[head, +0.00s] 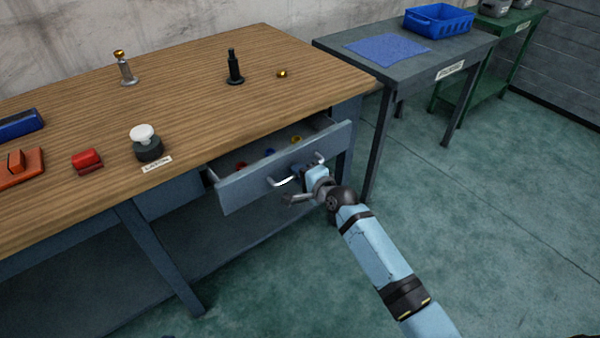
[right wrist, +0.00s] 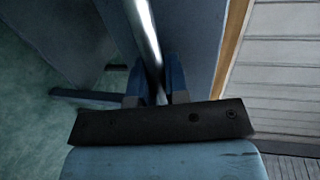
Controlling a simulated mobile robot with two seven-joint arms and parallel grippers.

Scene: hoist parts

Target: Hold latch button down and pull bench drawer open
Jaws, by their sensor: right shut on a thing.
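The bench drawer (head: 262,184) stands partly open under the wooden bench top. Small red, blue and yellow items show inside it. Its metal bar handle (head: 282,182) is on the front. My right gripper (head: 308,169) is at the handle and shut on it. In the right wrist view the two fingers (right wrist: 157,82) are on either side of the handle bar (right wrist: 143,32). The latch button (head: 143,133) is a white knob on a dark round base, beside a small label on the bench top. Nothing touches the button. My left gripper is not in view.
The bench top (head: 200,95) also carries a red block (head: 87,160), an orange item (head: 18,167), a blue item (head: 20,124), a metal post (head: 125,70) and a black post (head: 235,68). A grey table with a blue bin (head: 438,20) stands right. The floor before the drawer is clear.

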